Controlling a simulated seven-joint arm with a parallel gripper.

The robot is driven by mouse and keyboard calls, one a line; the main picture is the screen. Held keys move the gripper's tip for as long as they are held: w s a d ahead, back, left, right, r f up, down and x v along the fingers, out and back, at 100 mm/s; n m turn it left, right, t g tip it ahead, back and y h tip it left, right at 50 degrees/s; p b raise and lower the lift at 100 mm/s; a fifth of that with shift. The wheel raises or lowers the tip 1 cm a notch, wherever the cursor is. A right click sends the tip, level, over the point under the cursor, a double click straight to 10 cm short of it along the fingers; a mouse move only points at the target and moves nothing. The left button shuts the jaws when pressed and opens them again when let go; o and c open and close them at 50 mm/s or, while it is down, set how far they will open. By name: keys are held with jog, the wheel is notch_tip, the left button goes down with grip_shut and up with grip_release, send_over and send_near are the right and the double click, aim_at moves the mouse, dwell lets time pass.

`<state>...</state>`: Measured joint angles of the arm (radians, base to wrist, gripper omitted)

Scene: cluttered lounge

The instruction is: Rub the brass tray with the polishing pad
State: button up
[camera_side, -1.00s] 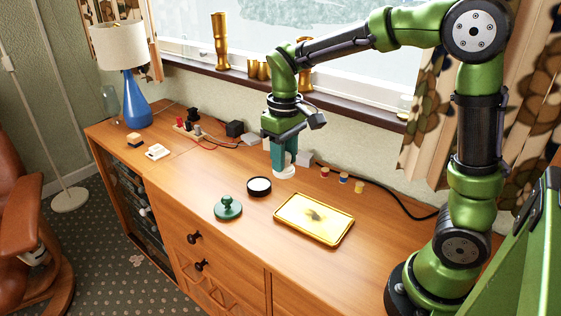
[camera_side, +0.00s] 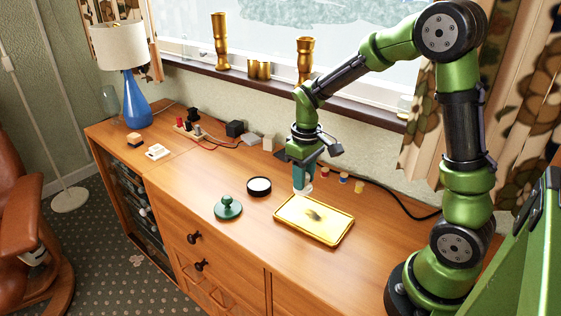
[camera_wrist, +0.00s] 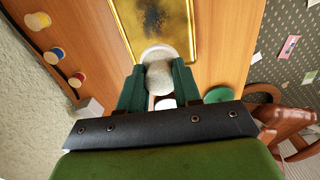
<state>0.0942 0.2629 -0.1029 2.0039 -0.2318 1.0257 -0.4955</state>
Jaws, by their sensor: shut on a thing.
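The brass tray (camera_side: 335,236) lies flat on the wooden cabinet top, with a dark smudge near its middle. In the wrist view the tray (camera_wrist: 185,45) and smudge fill the top. My gripper (camera_side: 303,182) points down at the tray's far left edge. It is shut on the whitish polishing pad (camera_wrist: 158,76), which sits between its two teal fingers. In the side view the pad (camera_side: 303,189) shows just below the fingertips. I cannot tell whether it touches the tray's rim.
A dark round tin (camera_side: 259,187) with white contents and a green knobbed disc (camera_side: 228,208) stand left of the tray. Several small coloured spools (camera_side: 343,177) and a black cable lie behind it. A small white block (camera_side: 268,143) stands near the wall. The cabinet's front edge is close to the tray.

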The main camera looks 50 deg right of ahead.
jog(key=shift+s+f, duration=0.15)
jog(key=shift+f, duration=3.35)
jog(key=shift+s+d, duration=0.15)
jog(key=shift+s, duration=3.45)
jog(key=shift+w+a, duration=0.2)
jog(key=shift+w, duration=3.65)
jog(key=shift+s+r, duration=0.1)
jog(key=shift+r, duration=3.9)
jog(key=shift+f, duration=0.15)
